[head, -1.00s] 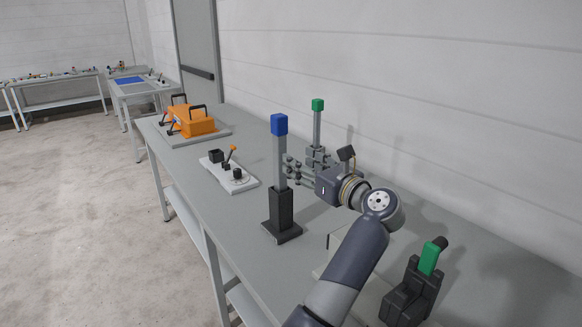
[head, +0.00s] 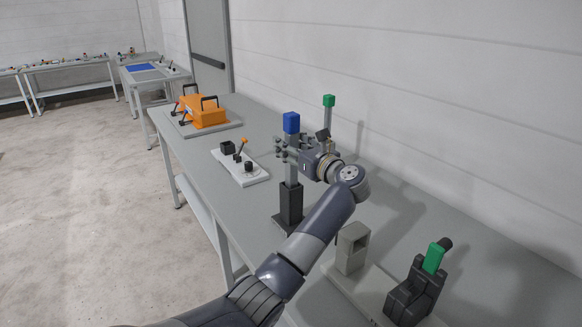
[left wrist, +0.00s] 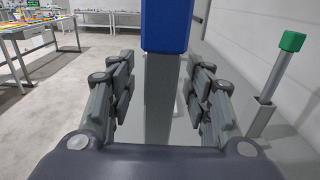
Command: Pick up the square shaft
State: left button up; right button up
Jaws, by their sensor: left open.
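A grey square shaft (head: 291,170) with a blue block on top (head: 291,122) stands upright in a dark socket (head: 290,204) on the bench. My left gripper (head: 284,149) is at the upper part of this shaft, just below the blue block. In the left wrist view the shaft (left wrist: 159,100) stands between the two open fingers, with gaps on both sides. A second grey shaft with a green top (head: 328,101) stands behind, nearer the wall; it also shows at the right of the left wrist view (left wrist: 290,42). My right gripper is not in view.
A white board with a small lever (head: 243,165) and an orange case (head: 205,110) lie farther along the bench. A grey block (head: 352,248) and a dark holder with a green handle (head: 420,285) stand in front at the right.

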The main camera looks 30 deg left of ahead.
pick_arm(q)
jog(key=shift+d, duration=0.15)
jog(key=shift+c, duration=0.8)
grip_shut()
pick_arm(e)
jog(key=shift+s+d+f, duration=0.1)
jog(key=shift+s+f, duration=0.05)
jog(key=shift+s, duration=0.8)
pick_arm(q)
jog(key=shift+r, duration=0.15)
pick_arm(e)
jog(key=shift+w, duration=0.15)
